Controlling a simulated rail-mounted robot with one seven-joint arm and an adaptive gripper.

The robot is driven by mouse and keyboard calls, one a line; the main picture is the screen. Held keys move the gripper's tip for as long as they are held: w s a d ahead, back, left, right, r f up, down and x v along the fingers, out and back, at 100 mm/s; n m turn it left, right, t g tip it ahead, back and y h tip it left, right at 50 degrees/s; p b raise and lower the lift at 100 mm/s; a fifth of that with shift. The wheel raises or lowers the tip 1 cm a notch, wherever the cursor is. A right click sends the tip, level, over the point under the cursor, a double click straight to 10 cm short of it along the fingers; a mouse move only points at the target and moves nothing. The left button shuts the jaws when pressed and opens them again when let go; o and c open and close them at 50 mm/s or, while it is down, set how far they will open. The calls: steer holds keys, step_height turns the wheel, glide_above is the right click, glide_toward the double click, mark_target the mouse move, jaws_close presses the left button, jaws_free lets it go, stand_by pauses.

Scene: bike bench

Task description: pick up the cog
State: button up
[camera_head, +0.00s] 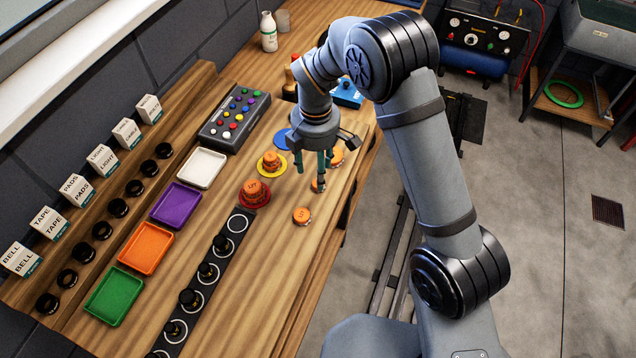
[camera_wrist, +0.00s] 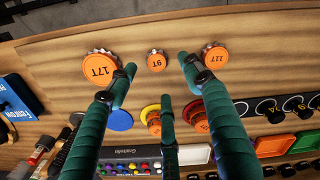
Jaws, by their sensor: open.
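Three loose orange-topped cogs with silver toothed rims lie on the wooden bench. In the wrist view the large one reads 17T (camera_wrist: 100,68), the small one 9T (camera_wrist: 156,61) and the medium one 11T (camera_wrist: 214,56). In the head view a cog (camera_head: 302,215) lies near the bench's right edge, with another (camera_head: 318,186) under my fingers. My gripper (camera_head: 316,172) points down, open and empty. In the wrist view my gripper (camera_wrist: 158,68) has its two front fingertips spread to either side of the 9T cog, and the third finger is farther back.
Orange cogs are stacked on yellow (camera_head: 271,168) and red (camera_head: 257,202) discs, with a blue disc (camera_head: 281,138) nearby. Coloured trays (camera_head: 147,247), a black strip of ringed spots (camera_head: 217,258) and a button box (camera_head: 234,120) stand left. Bare wood lies around the loose cogs.

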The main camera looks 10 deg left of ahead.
steer(key=shift+w+d+f+p, duration=0.15)
steer(key=shift+f+p, duration=0.85)
steer(key=shift+f, duration=1.7)
steer(key=c, duration=1.1)
steer(key=shift+r, duration=0.1)
